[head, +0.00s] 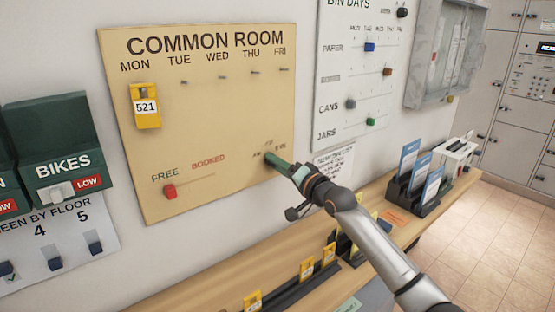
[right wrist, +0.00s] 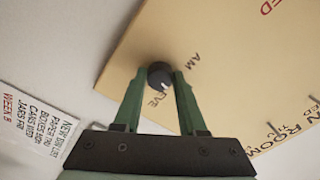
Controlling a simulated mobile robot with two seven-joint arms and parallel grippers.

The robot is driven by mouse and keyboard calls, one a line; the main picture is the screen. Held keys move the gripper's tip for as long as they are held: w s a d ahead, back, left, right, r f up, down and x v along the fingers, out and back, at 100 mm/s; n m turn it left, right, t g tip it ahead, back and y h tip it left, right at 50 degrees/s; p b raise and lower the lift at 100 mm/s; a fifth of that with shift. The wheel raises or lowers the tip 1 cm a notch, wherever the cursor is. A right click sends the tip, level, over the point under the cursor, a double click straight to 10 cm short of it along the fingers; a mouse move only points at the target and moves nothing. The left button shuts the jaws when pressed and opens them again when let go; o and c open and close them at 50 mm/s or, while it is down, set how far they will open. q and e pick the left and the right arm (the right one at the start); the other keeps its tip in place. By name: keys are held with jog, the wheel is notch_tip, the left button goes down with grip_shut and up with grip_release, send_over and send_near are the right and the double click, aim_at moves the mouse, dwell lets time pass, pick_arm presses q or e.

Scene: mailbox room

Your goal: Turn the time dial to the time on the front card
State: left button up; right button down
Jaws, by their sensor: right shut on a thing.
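The time dial (right wrist: 158,74) is a small dark round knob on the tan COMMON ROOM board (head: 216,120), at its lower right. My right gripper (head: 272,158) hides most of it in the head view. In the right wrist view the green fingers (right wrist: 160,82) are shut on the dial, one on each side. A pale mark on the knob faces the EVE label (right wrist: 159,101); AM (right wrist: 195,61) is printed to the right. Blue cards stand in a black rack on the counter; the front card (head: 431,187) is too small to read. My left gripper is not in view.
A wooden counter (head: 222,277) runs below the board with yellow tags (head: 306,268) in a dark rail. A red slider (head: 169,191) sits by FREE. The BIN DAYS board (head: 340,110) is to the right, BIKES box (head: 62,165) to the left.

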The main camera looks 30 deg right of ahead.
jog(key=m, duration=0.6)
jog(key=shift+r, duration=0.1)
jog(key=shift+m, duration=0.3)
dwell(0.3)
